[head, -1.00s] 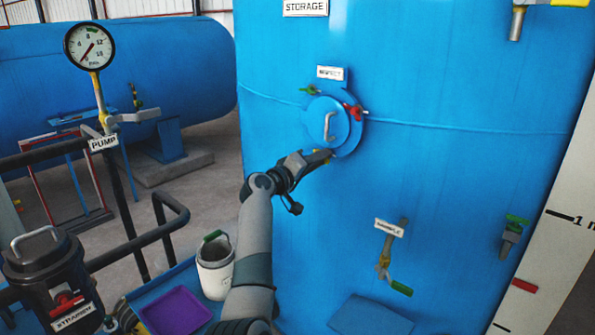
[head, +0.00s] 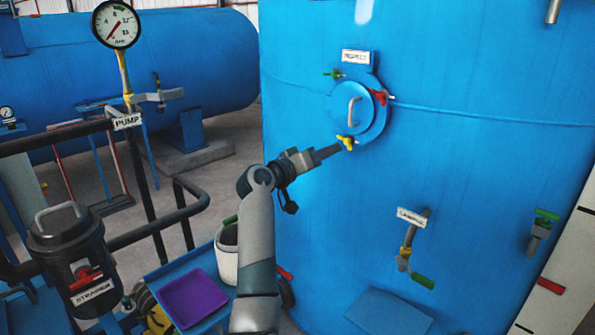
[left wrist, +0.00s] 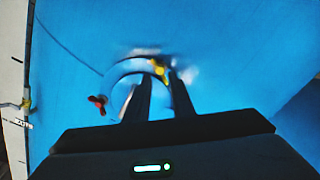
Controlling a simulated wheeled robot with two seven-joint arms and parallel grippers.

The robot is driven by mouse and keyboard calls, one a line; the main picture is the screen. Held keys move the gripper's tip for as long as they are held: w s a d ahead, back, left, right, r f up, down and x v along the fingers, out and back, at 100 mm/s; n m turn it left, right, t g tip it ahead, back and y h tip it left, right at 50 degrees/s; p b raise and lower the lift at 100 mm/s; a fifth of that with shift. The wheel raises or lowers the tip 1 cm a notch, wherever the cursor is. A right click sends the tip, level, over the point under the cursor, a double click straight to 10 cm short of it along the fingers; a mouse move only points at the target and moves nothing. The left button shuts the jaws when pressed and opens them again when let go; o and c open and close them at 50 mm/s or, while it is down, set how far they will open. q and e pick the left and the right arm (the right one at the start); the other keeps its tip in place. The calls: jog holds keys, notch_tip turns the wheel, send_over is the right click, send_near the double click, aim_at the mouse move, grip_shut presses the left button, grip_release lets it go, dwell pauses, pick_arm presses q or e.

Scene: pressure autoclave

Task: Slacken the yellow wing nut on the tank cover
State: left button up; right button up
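The yellow wing nut (head: 346,142) sits at the lower edge of the round blue tank cover (head: 340,108), which has a pale handle. In the head view my left gripper (head: 340,149) is at the nut's lower left, its tips close to it. In the left wrist view the two fingers of my left gripper (left wrist: 160,82) stand apart with nothing held between them. The yellow nut (left wrist: 159,69) shows just beyond the tips, in line with the gap. Whether a finger touches the nut cannot be told. My right gripper is not in view.
A red wing nut (head: 379,97) and a green one (head: 335,74) are also on the cover's rim. A sample valve (head: 405,255) juts from the tank below right. A cart with a purple tray (head: 194,298) and a black strainer (head: 68,250) stand left.

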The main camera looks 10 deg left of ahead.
pick_arm(q)
jog(key=b+v, duration=0.3)
jog(key=v, duration=0.8)
